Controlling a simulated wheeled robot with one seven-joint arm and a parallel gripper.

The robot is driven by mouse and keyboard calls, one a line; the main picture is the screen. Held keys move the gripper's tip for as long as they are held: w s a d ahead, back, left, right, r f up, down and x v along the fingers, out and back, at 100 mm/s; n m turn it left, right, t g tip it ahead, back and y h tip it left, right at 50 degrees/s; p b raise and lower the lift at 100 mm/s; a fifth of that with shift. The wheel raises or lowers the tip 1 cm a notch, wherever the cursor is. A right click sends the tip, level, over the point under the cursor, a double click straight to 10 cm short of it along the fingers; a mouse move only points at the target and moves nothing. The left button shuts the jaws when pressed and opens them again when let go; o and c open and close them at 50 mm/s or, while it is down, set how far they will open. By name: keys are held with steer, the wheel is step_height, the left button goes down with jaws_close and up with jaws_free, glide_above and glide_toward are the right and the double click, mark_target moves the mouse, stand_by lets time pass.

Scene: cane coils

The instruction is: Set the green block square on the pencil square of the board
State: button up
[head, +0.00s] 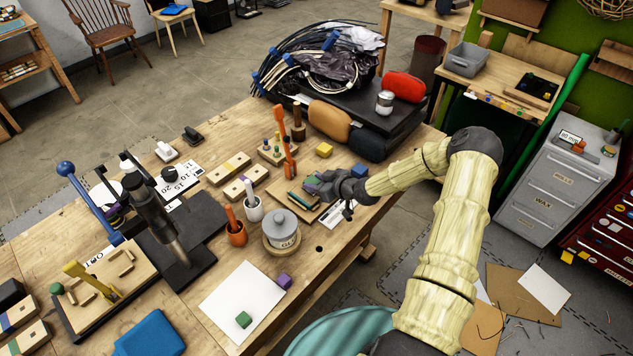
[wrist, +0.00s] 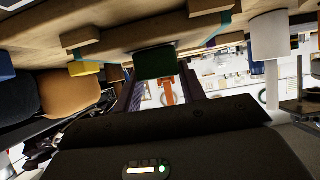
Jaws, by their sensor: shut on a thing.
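My gripper (head: 314,184) is shut on a green block (head: 311,181) at the right part of the bench. In the wrist view the green block (wrist: 155,63) sits between the two dark fingers of my gripper (wrist: 157,88). A wooden board (head: 297,200) with strips on it lies under and left of my gripper. In the wrist view a wooden surface with a teal line (wrist: 222,30) and small wooden bars (wrist: 80,37) lies close to the block. I cannot make out the pencil square. I cannot tell whether the block touches the board.
An orange clamp (head: 287,155) stands behind the board. A grey tin (head: 281,228) stands in front of it. A yellow block (head: 324,150) lies behind my gripper. Another green block (head: 243,319) is on white paper (head: 235,293), with a purple block (head: 284,281) near its edge.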

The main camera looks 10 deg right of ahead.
steer(key=o, duration=1)
steer(key=shift+f, duration=0.1)
steer(key=shift+c, duration=0.2)
steer(key=shift+r, duration=0.25)
steer(key=b+v, duration=0.2)
steer(key=v, duration=1)
steer(key=shift+b, duration=0.3)
steer(key=shift+s+f, duration=0.1)
steer(key=shift+f, duration=0.15)
